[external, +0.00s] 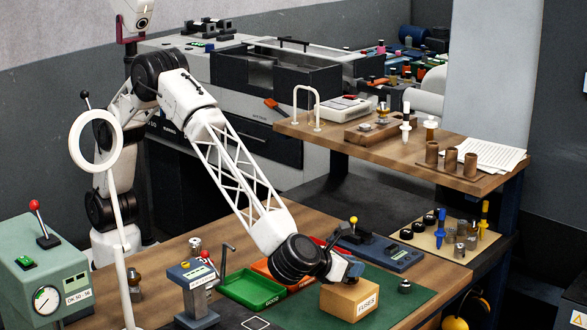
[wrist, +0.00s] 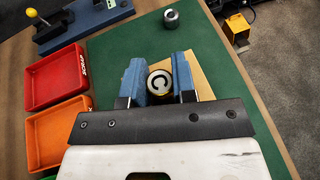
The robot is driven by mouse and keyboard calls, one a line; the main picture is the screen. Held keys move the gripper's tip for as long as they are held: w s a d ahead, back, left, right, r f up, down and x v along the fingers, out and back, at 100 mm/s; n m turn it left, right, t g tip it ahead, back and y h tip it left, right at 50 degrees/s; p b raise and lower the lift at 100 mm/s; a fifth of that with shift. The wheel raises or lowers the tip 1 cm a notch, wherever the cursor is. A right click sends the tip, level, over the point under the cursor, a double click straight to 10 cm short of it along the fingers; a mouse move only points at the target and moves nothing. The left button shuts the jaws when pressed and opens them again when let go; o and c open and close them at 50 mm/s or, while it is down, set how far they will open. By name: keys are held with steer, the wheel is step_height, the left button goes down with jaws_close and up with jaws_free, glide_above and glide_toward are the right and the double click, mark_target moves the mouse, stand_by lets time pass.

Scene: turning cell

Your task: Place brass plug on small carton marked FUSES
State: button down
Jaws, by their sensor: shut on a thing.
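The small carton marked FUSES (external: 345,303) stands on the green mat (external: 405,312) in the external view. In the wrist view its tan top (wrist: 203,84) shows beyond and beside my fingers. My gripper (external: 343,272) is right over the carton, pointing down. In the wrist view my gripper (wrist: 159,84) has its blue fingers shut on the brass plug (wrist: 158,83), a round piece whose end face bears a letter C. In the external view the plug is hidden by my gripper, and I cannot tell whether it touches the carton.
A metal cylinder (wrist: 171,20) stands on the mat beyond the carton. A red tray (wrist: 54,76) marked SCRAP and an orange tray (wrist: 60,132) lie left in the wrist view. A green tray (external: 252,290) and a blue fixture (external: 383,251) are near.

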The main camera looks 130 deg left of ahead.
steer(key=shift+f, duration=0.55)
steer(key=shift+f, duration=0.15)
steer(key=c, duration=0.9)
jaws_free()
steer(key=v, duration=0.5)
steer(key=shift+r, duration=3.65)
